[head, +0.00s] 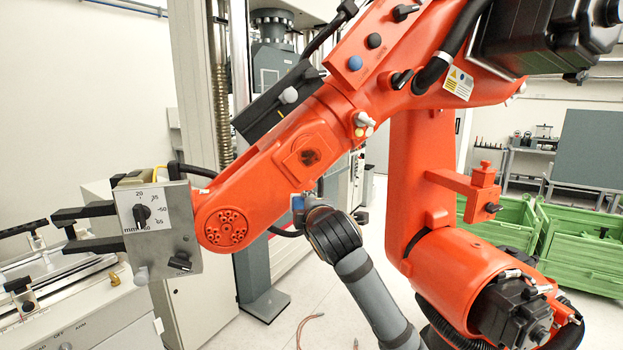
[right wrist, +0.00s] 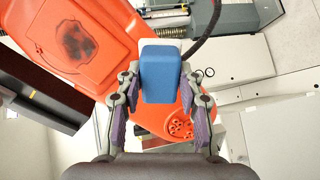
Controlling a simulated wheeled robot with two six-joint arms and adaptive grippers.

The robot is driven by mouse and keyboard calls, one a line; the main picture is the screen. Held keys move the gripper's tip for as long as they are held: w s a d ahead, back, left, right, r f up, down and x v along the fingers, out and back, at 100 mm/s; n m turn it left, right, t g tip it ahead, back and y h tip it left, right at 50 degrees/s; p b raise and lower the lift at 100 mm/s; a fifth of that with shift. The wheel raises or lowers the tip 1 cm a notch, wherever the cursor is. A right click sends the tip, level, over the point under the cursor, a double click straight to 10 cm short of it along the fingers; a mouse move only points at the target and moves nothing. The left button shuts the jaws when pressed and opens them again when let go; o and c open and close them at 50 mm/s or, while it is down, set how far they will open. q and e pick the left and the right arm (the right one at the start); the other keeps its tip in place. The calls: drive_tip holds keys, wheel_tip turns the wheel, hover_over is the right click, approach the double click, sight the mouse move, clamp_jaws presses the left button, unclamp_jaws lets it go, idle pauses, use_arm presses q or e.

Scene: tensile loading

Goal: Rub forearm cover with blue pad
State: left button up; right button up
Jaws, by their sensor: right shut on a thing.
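The orange forearm (head: 285,165) of a large industrial robot crosses the head view. Its raised square cover (head: 308,150) has a dark smudge in the middle. The smudged cover (right wrist: 72,62) also shows at the upper left in the right wrist view. My right gripper (right wrist: 160,88) is shut on a blue pad (right wrist: 160,70), whose far end overlaps the orange forearm, right of the smudge. I cannot tell whether the pad touches it. In the head view my right gripper sits just below the forearm, partly hidden, with a bit of blue (head: 298,202) showing. My left gripper is not in view.
The orange robot's end carries a grey dial box (head: 160,228) with black jaws at the left. Black hoses run along its arm. A testing machine column (head: 219,80) stands behind. Green crates (head: 590,245) are at the right. Open floor lies below the forearm.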

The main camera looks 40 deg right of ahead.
drive_tip(key=s+a+r+n+t+y, duration=0.1)
drive_tip(key=s+a+r+t, duration=0.2)
drive_tip(key=r, duration=0.7)
drive_tip(key=w+d+p, duration=0.1)
drive_tip(key=w, duration=0.1)
drive_tip(key=w+d+p, duration=0.1)
drive_tip(key=shift+w+d+f, duration=0.15)
drive_tip(key=shift+w+d, duration=0.2)
drive_tip(key=shift+x, duration=0.8)
drive_tip(key=shift+p+x, duration=0.85)
drive_tip(key=shift+p, duration=0.05)
drive_tip(key=shift+s+f, duration=0.1)
drive_tip(key=shift+f, duration=0.05)
